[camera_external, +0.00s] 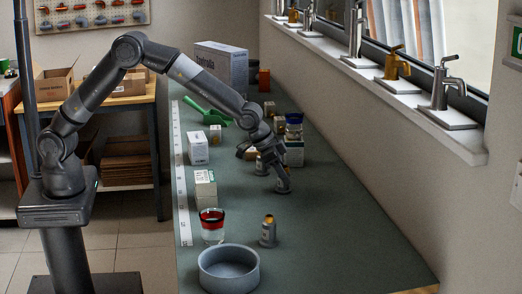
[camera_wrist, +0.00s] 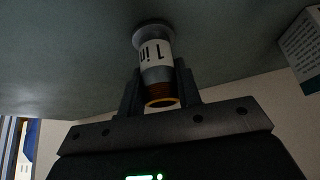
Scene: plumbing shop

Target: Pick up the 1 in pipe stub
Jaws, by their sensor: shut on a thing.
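The 1 in pipe stub (camera_wrist: 155,55) is in the wrist view, a grey cylinder with a white label reading "1 in", a flared grey end and a copper-coloured end. My gripper (camera_wrist: 160,92) has one finger on each side of it, shut around the part near the copper end. In the external view the stub (camera_external: 283,186) is under my gripper (camera_external: 279,172), at the middle of the green counter (camera_external: 325,220). I cannot tell whether its flared end touches the counter.
A similar grey stub (camera_external: 268,231) stands nearer the front, beside a grey round dish (camera_external: 229,268) and a red-and-white glass (camera_external: 212,226). Small boxes (camera_external: 205,189) line the left. Another grey piece (camera_external: 262,166) is just behind my gripper. Counter to the right is clear.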

